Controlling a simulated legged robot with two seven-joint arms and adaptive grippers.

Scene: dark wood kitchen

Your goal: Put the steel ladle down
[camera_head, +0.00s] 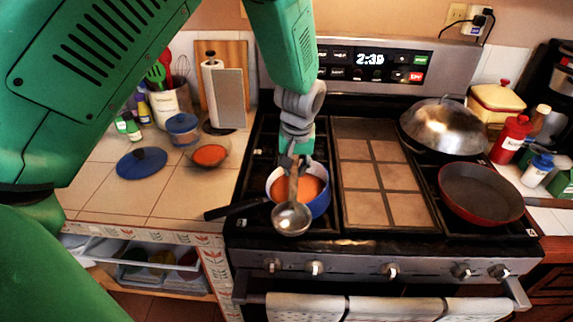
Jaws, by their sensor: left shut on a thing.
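The steel ladle (291,218) hangs from my left gripper (293,160), with its bowl low and toward the front. My left gripper is shut on the ladle's handle, above a blue pot (321,204). The pot holds orange-red soup (312,187) and stands on the left front of the stove. The ladle's bowl overlaps the pot's near rim in this view; I cannot tell whether they touch. My right gripper is not in view.
A small bowl of orange-red soup (210,154) and a blue lid (141,163) lie on the tiled counter (165,203) at left. A tiled panel (385,205) covers the stove's middle. A red pan (480,192) and a domed lid (441,124) stand at right.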

